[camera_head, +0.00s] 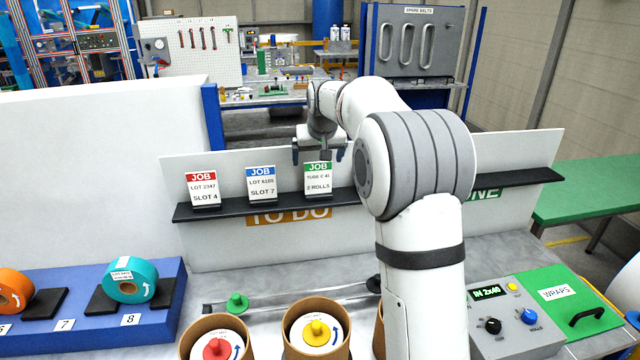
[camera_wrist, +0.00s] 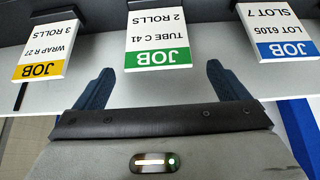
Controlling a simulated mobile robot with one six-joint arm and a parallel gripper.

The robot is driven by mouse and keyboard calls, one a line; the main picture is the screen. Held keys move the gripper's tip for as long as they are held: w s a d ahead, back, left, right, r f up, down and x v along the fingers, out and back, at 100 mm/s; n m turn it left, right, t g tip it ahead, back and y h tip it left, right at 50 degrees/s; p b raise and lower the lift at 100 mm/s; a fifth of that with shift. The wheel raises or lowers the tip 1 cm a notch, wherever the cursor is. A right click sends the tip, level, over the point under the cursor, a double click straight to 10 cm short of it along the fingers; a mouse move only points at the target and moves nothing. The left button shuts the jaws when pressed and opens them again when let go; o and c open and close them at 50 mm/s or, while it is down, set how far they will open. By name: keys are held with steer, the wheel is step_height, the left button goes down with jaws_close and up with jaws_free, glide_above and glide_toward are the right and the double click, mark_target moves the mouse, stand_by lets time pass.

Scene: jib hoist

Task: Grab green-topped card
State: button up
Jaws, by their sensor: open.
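The green-topped card (camera_head: 318,178) stands in the black rail, third from the left on the TO DO board. It reads TUBE C 41, 2 ROLLS. In the wrist view the card (camera_wrist: 158,36) appears upside down, centred ahead of my gripper (camera_wrist: 159,72). The two blue fingers are spread to either side of its green band, with clear gaps. In the head view my gripper (camera_head: 319,155) hangs just above the card's top, open and empty. I cannot tell the exact distance between them.
A blue-topped card (camera_head: 261,184) stands to the left, then a red-topped card (camera_head: 202,188). A yellow-topped card (camera_wrist: 47,50) shows on the other side, hidden by my arm in the head view. The black rail (camera_head: 233,206) runs beneath the cards.

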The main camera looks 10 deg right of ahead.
mark_target(318, 165)
steer(key=x, duration=0.1)
steer(key=p+x, duration=0.1)
steer(key=x, duration=0.1)
steer(key=s+p+x, duration=0.1)
steer(key=x, duration=0.1)
steer(key=shift+w+d+f, duration=0.1)
steer(key=shift+w+f, duration=0.1)
steer(key=shift+f, duration=0.3)
steer(key=shift+s, duration=0.1)
steer(key=c, duration=1.1)
steer(key=shift+r, duration=0.1)
